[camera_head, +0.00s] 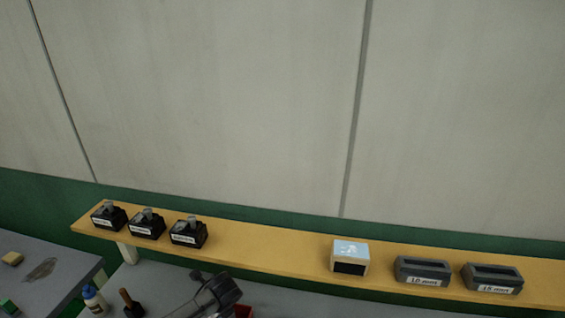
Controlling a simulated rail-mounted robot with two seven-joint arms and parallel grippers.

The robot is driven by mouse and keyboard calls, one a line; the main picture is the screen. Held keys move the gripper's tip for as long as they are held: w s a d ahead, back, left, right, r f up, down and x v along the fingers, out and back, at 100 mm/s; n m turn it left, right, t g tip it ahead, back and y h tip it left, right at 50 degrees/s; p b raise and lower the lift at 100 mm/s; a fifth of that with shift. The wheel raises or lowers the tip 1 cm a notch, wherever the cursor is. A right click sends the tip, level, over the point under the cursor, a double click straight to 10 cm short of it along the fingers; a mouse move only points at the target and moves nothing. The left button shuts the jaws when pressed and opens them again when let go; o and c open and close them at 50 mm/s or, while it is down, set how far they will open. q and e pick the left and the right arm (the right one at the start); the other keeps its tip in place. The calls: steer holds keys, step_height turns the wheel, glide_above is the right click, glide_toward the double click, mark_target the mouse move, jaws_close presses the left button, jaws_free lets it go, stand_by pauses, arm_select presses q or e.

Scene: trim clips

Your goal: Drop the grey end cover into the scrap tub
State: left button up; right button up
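I cannot make out the grey end cover in the head view. A sliver of something red (245,312) shows at the bottom edge; it is too cut off to tell whether it is the scrap tub.
A yellow shelf (270,247) spans the view below a pale wall. It bears several black and grey labelled blocks and a white box (350,257). Below are a grey bench (165,282), a white bottle (94,299), a wooden-handled tool (128,300) and a left table (70,268).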

arm_select(q)
steer(key=shift+f, duration=0.4)
steer(key=o, duration=1.1)
steer(key=shift+c, duration=0.2)
steer(key=shift+r, duration=0.25)
steer(key=v, duration=1.3)
steer(key=shift+r, duration=0.2)
steer(key=shift+s+d, duration=0.15)
